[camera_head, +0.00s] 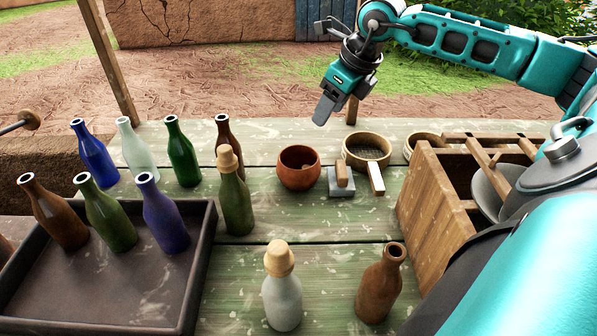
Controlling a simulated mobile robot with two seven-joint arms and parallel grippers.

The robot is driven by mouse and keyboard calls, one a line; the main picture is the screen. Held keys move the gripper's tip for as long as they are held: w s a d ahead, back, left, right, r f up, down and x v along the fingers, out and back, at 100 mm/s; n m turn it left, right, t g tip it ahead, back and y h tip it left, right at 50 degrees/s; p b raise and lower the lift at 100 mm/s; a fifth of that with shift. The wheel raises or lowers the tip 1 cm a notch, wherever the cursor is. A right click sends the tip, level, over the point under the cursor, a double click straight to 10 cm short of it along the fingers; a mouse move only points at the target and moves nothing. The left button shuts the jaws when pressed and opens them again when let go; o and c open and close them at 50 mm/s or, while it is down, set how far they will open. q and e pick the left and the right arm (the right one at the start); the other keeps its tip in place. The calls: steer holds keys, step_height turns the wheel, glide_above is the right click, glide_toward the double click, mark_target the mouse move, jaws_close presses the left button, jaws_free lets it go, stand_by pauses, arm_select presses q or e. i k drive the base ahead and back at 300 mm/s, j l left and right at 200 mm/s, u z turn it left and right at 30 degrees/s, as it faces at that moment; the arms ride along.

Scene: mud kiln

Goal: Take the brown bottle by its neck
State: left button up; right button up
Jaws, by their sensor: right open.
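A third brown bottle (56,213) stands in the dark tray (203,262) at the left. My right gripper (327,103) is open and empty, above the table's far edge, apart from every bottle. My left gripper is out of view.
Blue, clear and green bottles (182,154) stand at the back left. A corked white bottle (282,297) is left of the front brown one. A clay bowl (299,169), a sieve (366,147) and a wooden crate (432,208) stand at the right.

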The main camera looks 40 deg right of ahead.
mark_target(379, 286)
steer(key=k+j, duration=0.35)
steer(key=j, duration=0.2)
steer(key=k+j, duration=0.35)
steer(key=j, duration=0.15)
steer(key=k+j, duration=0.35)
steer(key=j, duration=0.2)
